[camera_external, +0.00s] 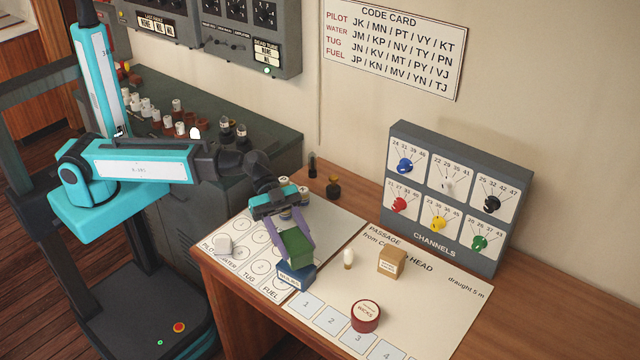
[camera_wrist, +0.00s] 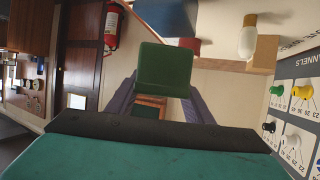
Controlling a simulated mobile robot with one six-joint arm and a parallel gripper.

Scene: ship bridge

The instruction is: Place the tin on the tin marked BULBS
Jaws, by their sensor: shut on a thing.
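My gripper (camera_external: 293,238) is shut on a green tin (camera_external: 296,246), with a purple finger on each side. The green tin also fills the middle of the wrist view (camera_wrist: 165,68). A blue tin (camera_external: 295,277) with a pale label stands just below it in the external view; I cannot tell whether the two touch. A tan box-shaped tin (camera_external: 391,262) with a small label stands to the right on the chart. A round red tin (camera_external: 366,316) with a white label stands nearer the front. The small labels are too blurred to read surely, so I cannot tell which says BULBS.
A small white-and-yellow piece (camera_external: 348,258) stands between the blue and tan tins. A white piece (camera_external: 222,245) lies on the left sheet. The grey CHANNELS panel (camera_external: 446,200) stands at the back. Dark pieces (camera_external: 333,187) stand behind my gripper. The chart's right side is clear.

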